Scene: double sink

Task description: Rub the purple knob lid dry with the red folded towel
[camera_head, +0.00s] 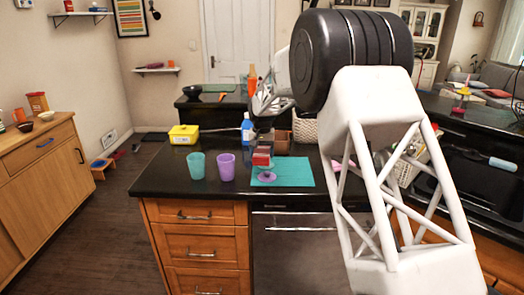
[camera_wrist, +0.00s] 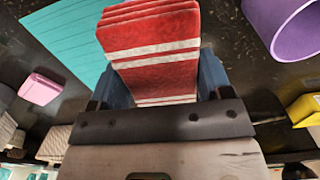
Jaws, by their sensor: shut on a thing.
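My gripper (camera_head: 263,147) is shut on the red folded towel (camera_head: 261,158). In the wrist view the towel (camera_wrist: 155,55) shows white stripes and sits between blue fingers (camera_wrist: 158,82). The purple knob lid (camera_head: 266,176) lies on the teal mat (camera_head: 297,172) directly below the towel in the head view. The towel overlaps the lid's top there, so I cannot tell whether they touch. The lid is hidden in the wrist view, behind the towel.
A teal cup (camera_head: 196,166) and a purple cup (camera_head: 226,167) stand left of the mat. A yellow box (camera_head: 184,134) and a blue bottle (camera_head: 247,130) stand behind. A woven basket (camera_head: 304,128) is at the back right. The counter's front left is clear.

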